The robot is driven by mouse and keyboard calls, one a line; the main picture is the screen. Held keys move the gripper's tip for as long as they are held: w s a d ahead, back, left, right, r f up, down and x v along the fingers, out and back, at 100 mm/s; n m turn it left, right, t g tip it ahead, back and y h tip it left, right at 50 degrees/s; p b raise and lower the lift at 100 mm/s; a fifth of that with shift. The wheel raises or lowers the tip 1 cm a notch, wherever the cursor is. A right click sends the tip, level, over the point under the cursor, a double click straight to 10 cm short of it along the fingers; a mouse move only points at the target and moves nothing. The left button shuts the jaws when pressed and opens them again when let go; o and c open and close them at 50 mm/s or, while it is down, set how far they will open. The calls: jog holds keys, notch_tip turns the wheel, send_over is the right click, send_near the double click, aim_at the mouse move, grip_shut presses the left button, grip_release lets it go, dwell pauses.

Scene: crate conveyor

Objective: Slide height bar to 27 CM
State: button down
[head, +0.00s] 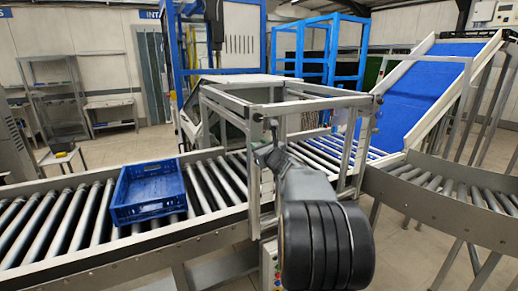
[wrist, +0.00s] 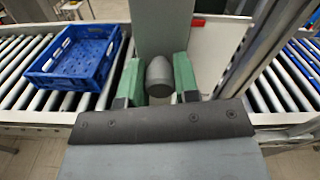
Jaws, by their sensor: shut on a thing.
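My gripper (wrist: 158,84) has its two green fingers on either side of a rounded grey knob (wrist: 160,72) and is shut on it. The knob sits in front of a wide grey upright post (wrist: 160,25). In the head view my gripper (head: 266,150) is at the near post of the metal frame (head: 253,172) over the conveyor, and my arm hides part of that frame. I cannot tell which part is the height bar, and no centimetre scale or number can be read.
A blue crate (head: 148,212) lies on the rollers left of the frame; it also shows in the wrist view (wrist: 48,77). The conveyor side rail (head: 110,262) runs along the front. A blue sloping belt (head: 425,95) and a curved roller section (head: 440,185) stand at right.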

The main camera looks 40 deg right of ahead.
aim_at(256, 171)
notch_tip(256, 171, down, 11)
jog(key=b, duration=1.1)
jog(key=shift+f, duration=0.2)
jog(key=shift+r, duration=0.1)
jog(key=c, duration=0.8)
grip_release()
jog(key=shift+r, duration=0.1)
jog(key=shift+c, duration=0.2)
jog(key=s+a+b, duration=0.1)
jog(key=s+a, duration=0.1)
jog(key=s, duration=1.1)
jog(key=shift+s, duration=0.35)
